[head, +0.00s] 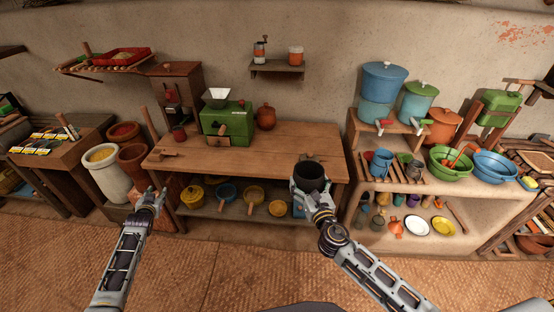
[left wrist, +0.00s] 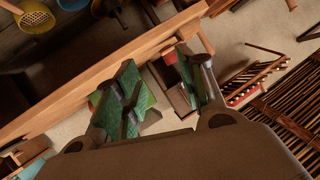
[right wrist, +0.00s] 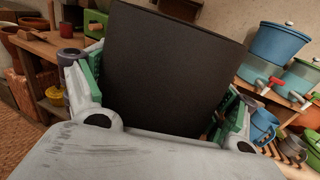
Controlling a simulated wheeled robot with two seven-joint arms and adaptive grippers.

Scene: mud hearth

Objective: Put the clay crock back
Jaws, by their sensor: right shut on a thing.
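The clay crock (head: 310,178) looks dark, nearly black, and round-mouthed. My right gripper (head: 312,188) is shut on it and holds it roughly upright before the front right edge of the wooden table (head: 265,150). In the right wrist view the crock (right wrist: 170,70) fills the space between the green-padded fingers and hides much behind it. My left gripper (head: 152,197) is open and empty, low in front of the table's left end. In the left wrist view its green-padded fingers (left wrist: 165,90) stand apart with nothing between them.
A green machine (head: 228,122) and a round terracotta pot (head: 266,117) stand at the table's back. Pans lie on the shelf below. Blue and green dispensers (head: 383,88) and basins (head: 495,166) crowd the right-hand stand. The table's middle and right top are mostly clear.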

